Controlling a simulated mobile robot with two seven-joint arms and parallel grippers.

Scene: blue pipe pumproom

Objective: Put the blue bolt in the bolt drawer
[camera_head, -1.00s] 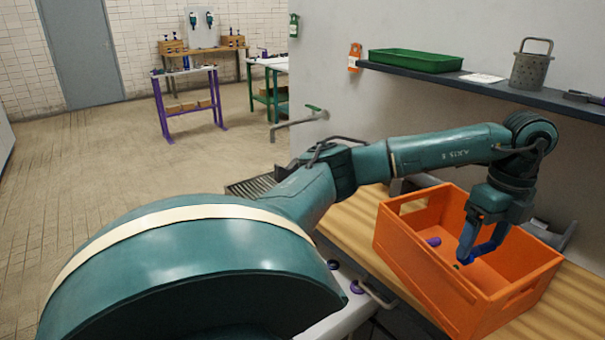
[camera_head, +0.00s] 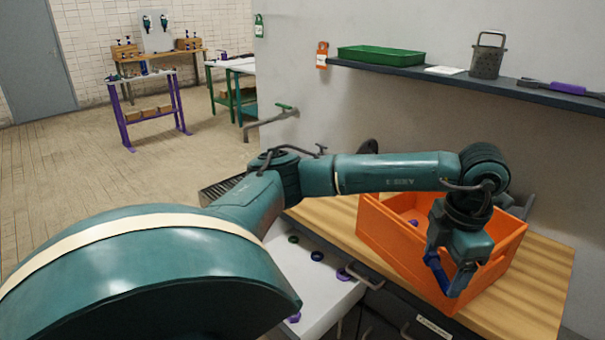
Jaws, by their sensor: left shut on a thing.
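My left gripper (camera_head: 446,281) hangs over the near right side of an orange crate (camera_head: 386,248), blue fingers pointing down. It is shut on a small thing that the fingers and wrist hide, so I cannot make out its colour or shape. A purple piece (camera_head: 413,222) shows inside the crate. An open white drawer (camera_head: 290,266) sticks out below the counter, left of the crate. In it are a dark green piece (camera_head: 293,239), a dark blue piece (camera_head: 317,256) and purple pieces (camera_head: 343,273). My right gripper is not in view.
The crate stands on a wooden counter (camera_head: 535,285), with bare wood to its right. A shelf above holds a green tray (camera_head: 381,55), a perforated metal can (camera_head: 488,56) and a purple-handled tool (camera_head: 567,88). A labelled drawer front (camera_head: 433,327) lies below the counter edge.

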